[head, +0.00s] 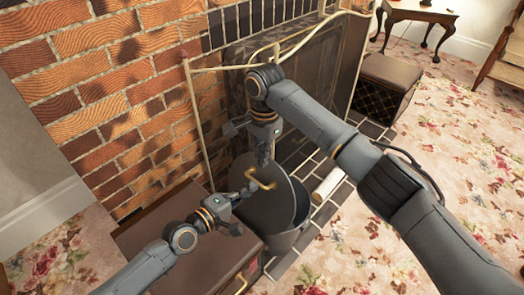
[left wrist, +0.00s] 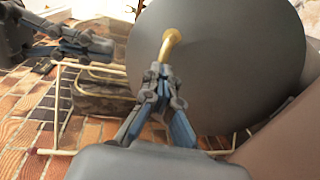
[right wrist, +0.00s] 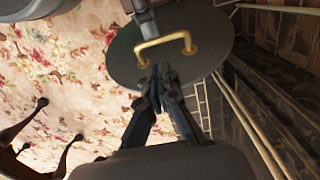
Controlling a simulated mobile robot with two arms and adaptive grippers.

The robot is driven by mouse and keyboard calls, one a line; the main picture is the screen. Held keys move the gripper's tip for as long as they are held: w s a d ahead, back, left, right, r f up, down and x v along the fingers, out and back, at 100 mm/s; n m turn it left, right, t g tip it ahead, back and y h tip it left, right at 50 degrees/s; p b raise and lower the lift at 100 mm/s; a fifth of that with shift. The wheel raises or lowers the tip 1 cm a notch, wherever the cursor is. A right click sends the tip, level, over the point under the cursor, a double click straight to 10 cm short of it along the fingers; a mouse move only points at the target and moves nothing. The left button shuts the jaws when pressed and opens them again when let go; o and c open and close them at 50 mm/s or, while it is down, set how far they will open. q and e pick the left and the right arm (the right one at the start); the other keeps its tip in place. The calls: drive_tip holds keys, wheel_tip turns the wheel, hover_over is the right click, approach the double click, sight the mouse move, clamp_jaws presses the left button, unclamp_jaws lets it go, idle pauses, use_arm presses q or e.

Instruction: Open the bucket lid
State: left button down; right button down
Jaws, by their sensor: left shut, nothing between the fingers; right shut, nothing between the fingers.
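The grey bucket (head: 290,240) stands by the hearth. Its round grey lid (head: 268,207) is tilted up steeply, with the bucket's dark opening showing to its right. The brass handle (head: 262,181) is on the lid's face; it also shows in the left wrist view (left wrist: 170,42) and right wrist view (right wrist: 167,44). My left gripper (head: 246,190) is shut and empty, its tips close to the handle; whether they touch it I cannot tell. My right gripper (head: 264,160) is shut and empty just above the handle and the lid's upper edge.
A brown box (head: 165,225) stands left of the bucket, close under my left arm. A brass-framed fireplace screen (head: 215,110) and brick wall (head: 110,80) are behind. Flowered carpet (head: 365,235) is open at right.

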sight(256, 181)
drive_tip(key=shift+s+a+f, duration=0.1)
drive_tip(key=shift+f, duration=2.7)
drive_tip(key=shift+s+a+r+t+h, duration=0.15)
drive_tip(key=shift+s+a+t+h, duration=0.15)
drive_tip(key=shift+s+a+t, duration=0.3)
drive_tip(key=shift+s, duration=0.1)
use_arm(q)
drive_tip(key=c, duration=1.4)
unclamp_jaws()
use_arm(e)
drive_tip(key=shift+a, duration=0.1)
use_arm(q)
drive_tip(key=shift+r, duration=0.1)
use_arm(e)
drive_tip(key=shift+r, duration=0.15)
